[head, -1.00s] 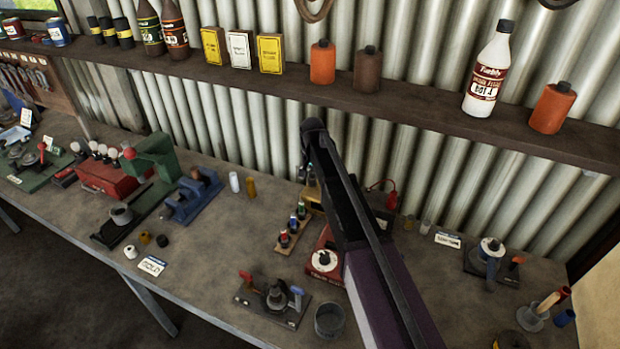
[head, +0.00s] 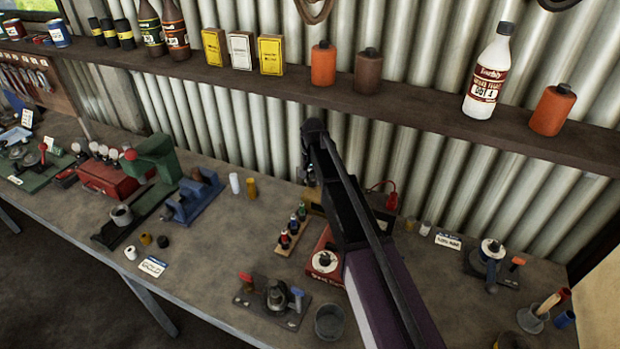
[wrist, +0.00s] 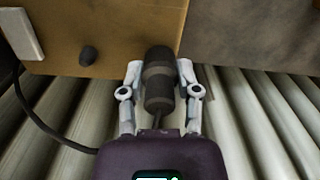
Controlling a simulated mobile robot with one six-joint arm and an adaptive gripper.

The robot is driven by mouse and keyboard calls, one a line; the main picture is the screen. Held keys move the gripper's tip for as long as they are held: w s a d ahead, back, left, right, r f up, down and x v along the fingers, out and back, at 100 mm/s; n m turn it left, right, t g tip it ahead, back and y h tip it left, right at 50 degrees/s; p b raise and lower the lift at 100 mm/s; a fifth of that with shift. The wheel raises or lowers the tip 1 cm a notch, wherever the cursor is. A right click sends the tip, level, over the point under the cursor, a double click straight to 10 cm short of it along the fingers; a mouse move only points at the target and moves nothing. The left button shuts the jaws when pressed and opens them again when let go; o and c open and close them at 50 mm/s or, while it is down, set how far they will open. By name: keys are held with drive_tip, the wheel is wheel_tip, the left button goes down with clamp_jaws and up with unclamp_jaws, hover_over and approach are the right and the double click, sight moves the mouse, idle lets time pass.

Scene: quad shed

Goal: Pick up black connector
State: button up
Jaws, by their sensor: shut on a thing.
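The black connector (wrist: 158,90) is a dark ribbed cylinder with a thin cord at its lower end in the wrist view. My gripper (wrist: 159,72) is shut on it, with one pale finger on each side. Its upper end lies in front of the tan box (wrist: 110,40); I cannot tell whether they touch. In the head view my arm hides the connector and most of my gripper.
A dark knob (wrist: 87,55) and a black cable (wrist: 45,128) are left of the connector. The workbench (head: 205,240) holds a blue vise (head: 190,200), a bottle rack (head: 292,232) and a red device (head: 325,262). A shelf (head: 420,118) with bottles runs above.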

sight(313, 171)
drive_tip(key=shift+r+p, duration=1.4)
drive_tip(key=shift+r, duration=0.1)
drive_tip(key=s+d+r+p, duration=0.1)
drive_tip(key=s+d, duration=0.1)
drive_tip(key=s, duration=0.5)
drive_tip(key=s+d+p, duration=0.1)
drive_tip(key=s+d, duration=0.1)
drive_tip(key=s, duration=0.6)
drive_tip(key=shift+s+d+r, duration=0.15)
drive_tip(key=shift+s+r, duration=0.1)
drive_tip(key=shift+r, duration=0.15)
drive_tip(key=w+d+r+m+p, duration=0.1)
drive_tip(key=w+d, duration=0.1)
drive_tip(key=d, duration=0.1)
drive_tip(key=w+d+r+m+p, duration=0.1)
drive_tip(key=w+d+r, duration=0.1)
drive_tip(key=d, duration=0.2)
drive_tip(key=w+d+r+m+p, duration=0.1)
drive_tip(key=w+d+m+p, duration=0.1)
drive_tip(key=d, duration=0.2)
drive_tip(key=shift+w+d+r, duration=0.15)
drive_tip(key=shift+w+d, duration=0.05)
drive_tip(key=shift+w+d+r+m, duration=0.1)
drive_tip(key=shift+w+d+m, duration=0.15)
drive_tip(key=shift+d, duration=0.4)
